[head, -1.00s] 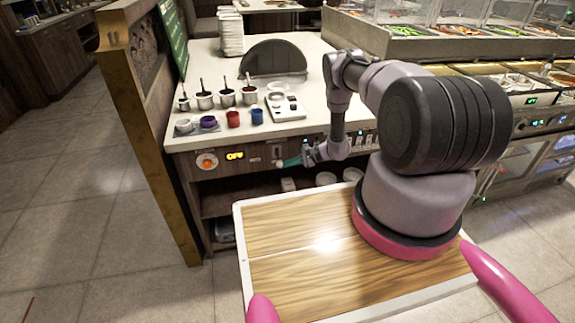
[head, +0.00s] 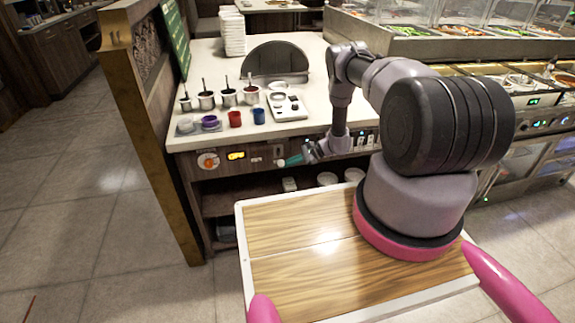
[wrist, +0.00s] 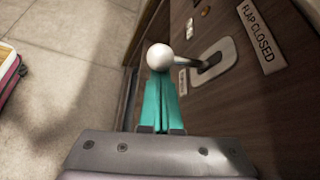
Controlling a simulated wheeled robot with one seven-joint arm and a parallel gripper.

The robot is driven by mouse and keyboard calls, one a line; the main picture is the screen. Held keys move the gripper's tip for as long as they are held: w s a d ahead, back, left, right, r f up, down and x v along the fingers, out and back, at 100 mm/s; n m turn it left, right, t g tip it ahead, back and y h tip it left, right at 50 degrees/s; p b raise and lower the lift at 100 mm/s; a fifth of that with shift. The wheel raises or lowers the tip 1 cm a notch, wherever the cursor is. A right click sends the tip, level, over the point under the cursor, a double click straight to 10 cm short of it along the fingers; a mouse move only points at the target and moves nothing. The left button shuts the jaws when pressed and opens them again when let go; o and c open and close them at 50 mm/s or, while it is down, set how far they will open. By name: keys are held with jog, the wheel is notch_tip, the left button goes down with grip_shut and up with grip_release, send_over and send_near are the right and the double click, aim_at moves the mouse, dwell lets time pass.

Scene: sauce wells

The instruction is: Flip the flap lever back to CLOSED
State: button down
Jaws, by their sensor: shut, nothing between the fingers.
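The flap lever's white ball knob (wrist: 159,57) and grey rod stand out from a slotted metal plate (wrist: 213,62) in the wrist view. The rod runs left in the picture, away from a plaque reading FLAP CLOSED (wrist: 258,33). My gripper (wrist: 162,80) has its teal fingers together, with nothing between them. The knob is right at the fingertips and overlaps them in the picture; I cannot tell whether they touch. In the head view my gripper (head: 288,161) is at the counter's front panel, just below the small lever plate (head: 278,150).
A round dial (head: 208,161) and a lit yellow display (head: 236,155) are left of the lever. Switches (head: 362,141) are right of it. Sauce pots (head: 228,97) and small cups stand on the counter above. An open shelf with bowls (head: 327,179) is below. Open floor is left.

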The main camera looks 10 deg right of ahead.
jog(key=shift+m+g, duration=0.3)
jog(key=shift+m, duration=0.1)
jog(key=shift+s+r, duration=0.15)
jog(key=shift+r, duration=0.9)
jog(key=shift+s+r, duration=0.15)
jog(key=shift+r, duration=1)
jog(key=shift+d, duration=0.1)
send_near(281, 160)
jog(key=v, duration=0.4)
jog(key=shift+d+r, duration=0.1)
jog(key=shift+r, duration=0.05)
